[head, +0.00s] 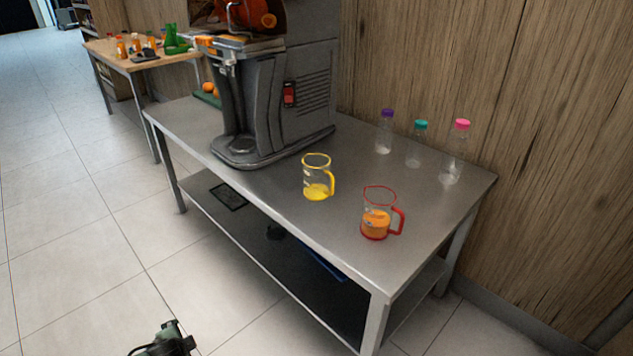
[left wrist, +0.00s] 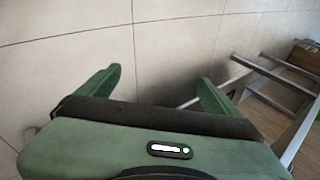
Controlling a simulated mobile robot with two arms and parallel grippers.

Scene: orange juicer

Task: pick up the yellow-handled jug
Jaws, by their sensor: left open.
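The yellow-handled jug (head: 317,178) stands upright on the metal table (head: 255,195) near its front edge, with yellow liquid in the bottom and its handle to the right. A red-handled jug (head: 377,216) with orange liquid stands to its right and nearer. My left gripper shows in the left wrist view (left wrist: 158,88), with two green fingers spread apart and nothing between them. Part of my left arm shows at the bottom of the head view, over the floor and well away from the jug. My right gripper is in neither view.
A large grey juicer (head: 270,90) stands on the table left of the jugs. Three clear bottles with purple (head: 384,135), teal (head: 417,148) and pink (head: 455,155) caps stand along the wall side. A wooden table (head: 150,62) is behind. The floor in front is clear.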

